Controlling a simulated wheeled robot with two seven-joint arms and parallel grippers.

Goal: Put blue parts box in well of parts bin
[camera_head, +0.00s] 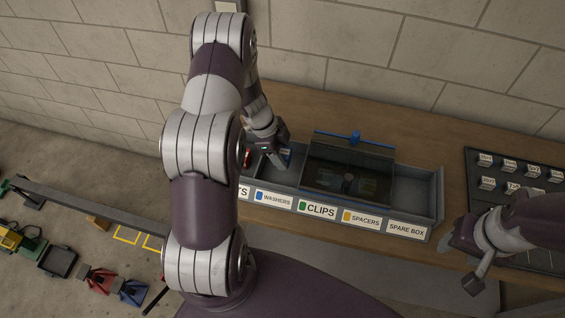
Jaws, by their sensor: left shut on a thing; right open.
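The grey parts bin (437,190) stands on the wooden bench against the wall. Its front labels read WASHERS, CLIPS, SPACERS and SPARE BOX; the leftmost label is partly hidden by my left arm. My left gripper (277,161) points down into the bin behind the WASHERS label and is shut. A small patch of the blue parts box (287,152) shows at its fingers; most of it is hidden, and I cannot tell whether it touches the well floor. My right gripper (462,263) is open and empty, right of the bin and in front of it.
A red item (247,158) sits at the bin's left. A dark board with small labelled blocks (510,164) lies at right. Tools and stands (98,279) are on the floor at left.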

